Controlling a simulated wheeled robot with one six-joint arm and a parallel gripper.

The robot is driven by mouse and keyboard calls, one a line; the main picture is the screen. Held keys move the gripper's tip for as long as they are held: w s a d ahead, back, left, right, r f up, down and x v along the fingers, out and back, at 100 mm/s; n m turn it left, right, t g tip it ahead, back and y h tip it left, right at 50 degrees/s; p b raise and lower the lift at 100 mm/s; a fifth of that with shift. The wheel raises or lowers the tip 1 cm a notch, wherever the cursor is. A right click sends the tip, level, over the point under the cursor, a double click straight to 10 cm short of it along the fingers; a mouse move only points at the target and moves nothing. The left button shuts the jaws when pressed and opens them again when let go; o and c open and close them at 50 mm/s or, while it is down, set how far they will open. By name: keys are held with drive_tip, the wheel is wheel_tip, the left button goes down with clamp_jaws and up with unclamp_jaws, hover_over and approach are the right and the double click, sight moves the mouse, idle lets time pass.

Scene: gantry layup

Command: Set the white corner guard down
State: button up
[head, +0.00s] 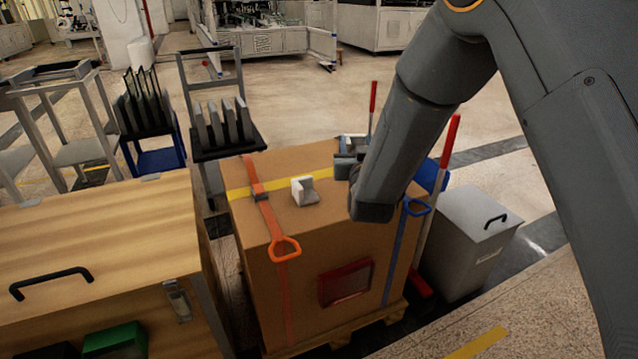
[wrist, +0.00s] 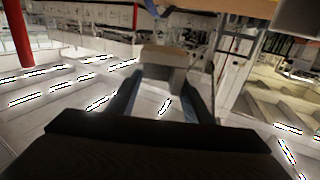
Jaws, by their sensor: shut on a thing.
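My gripper (wrist: 164,88) is shut on a pale, angled piece, the white corner guard (wrist: 164,56), which shows between and just past the two dark fingertips in the wrist view. In the head view a white angled guard (head: 304,191) shows over the top of the brown carton (head: 250,220), right of the orange strap (head: 268,215). I cannot tell whether it is the held one or another.
The carton stands on a wooden pallet (head: 345,335), with a blue strap (head: 393,255) on its right. A wooden crate (head: 110,235) is at left, a grey bin (head: 465,245) at right. Red-handled posts (head: 450,140) rise by the carton. Racks with dark panels (head: 225,125) stand behind.

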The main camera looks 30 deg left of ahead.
drive_tip(key=f, duration=0.6)
drive_tip(key=f+b, duration=0.1)
drive_tip(key=f, duration=0.3)
drive_tip(key=shift+s+a, duration=0.1)
drive_tip(key=shift+a, duration=0.15)
drive_tip(key=shift+f, duration=0.15)
drive_tip(key=o, duration=1)
